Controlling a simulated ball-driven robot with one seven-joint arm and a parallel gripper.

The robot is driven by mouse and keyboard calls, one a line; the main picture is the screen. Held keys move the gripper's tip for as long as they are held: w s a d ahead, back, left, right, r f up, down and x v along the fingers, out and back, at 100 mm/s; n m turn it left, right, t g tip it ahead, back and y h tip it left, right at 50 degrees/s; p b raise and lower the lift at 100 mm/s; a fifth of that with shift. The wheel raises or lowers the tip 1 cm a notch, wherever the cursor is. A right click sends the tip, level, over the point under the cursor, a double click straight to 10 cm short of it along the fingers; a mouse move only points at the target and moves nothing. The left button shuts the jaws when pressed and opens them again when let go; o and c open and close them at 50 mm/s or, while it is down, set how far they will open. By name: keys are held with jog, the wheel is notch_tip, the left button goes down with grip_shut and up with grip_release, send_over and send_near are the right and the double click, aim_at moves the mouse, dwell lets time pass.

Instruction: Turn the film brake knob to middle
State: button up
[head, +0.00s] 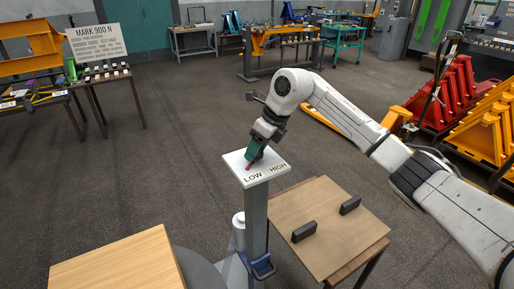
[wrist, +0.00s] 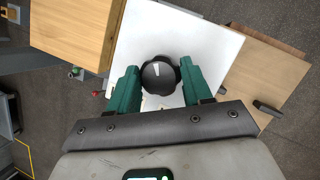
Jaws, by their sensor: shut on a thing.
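The film brake knob (wrist: 158,75) is round and black with a white mark that points toward the top of the wrist view, slightly left. It sits on a white panel (wrist: 211,42) between the two green fingers of my gripper (wrist: 160,84), which is shut on it. In the head view the panel (head: 276,160) tops a grey post and reads LOW on the near left and HIGH on the right. My gripper (head: 253,154) comes down onto the panel and hides the knob there. A small red part (head: 249,167) shows by the fingers.
A wooden table (head: 330,225) with two black handles stands right of the post. A light wooden top (head: 120,265) is at the lower left. Orange and red racks (head: 460,100) stand at the right. The floor left of the post is clear.

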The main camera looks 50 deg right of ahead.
jog(key=shift+n+b, duration=0.3)
jog(key=shift+b, duration=0.05)
jog(key=shift+d+f+n+g+y+b, duration=0.15)
jog(key=shift+n+g+y+b, duration=0.2)
jog(key=shift+n+b, duration=0.5)
jog(key=n+g+y+b, duration=0.1)
jog(key=n+b, duration=0.1)
jog(key=n, duration=0.1)
jog(key=shift+w+n, duration=0.1)
jog(key=shift+n, duration=0.25)
jog(key=n, duration=0.2)
jog(key=n+g, duration=0.1)
jog(key=n, duration=0.1)
jog(key=shift+w+r+g+y+b, duration=0.1)
jog(key=shift+r+g+y+b, duration=0.15)
jog(key=shift+y+b, duration=0.15)
jog(key=shift+n+g, duration=0.5)
jog(key=shift+n, duration=0.8)
jog(key=o, duration=1)
jog(key=shift+o, duration=0.2)
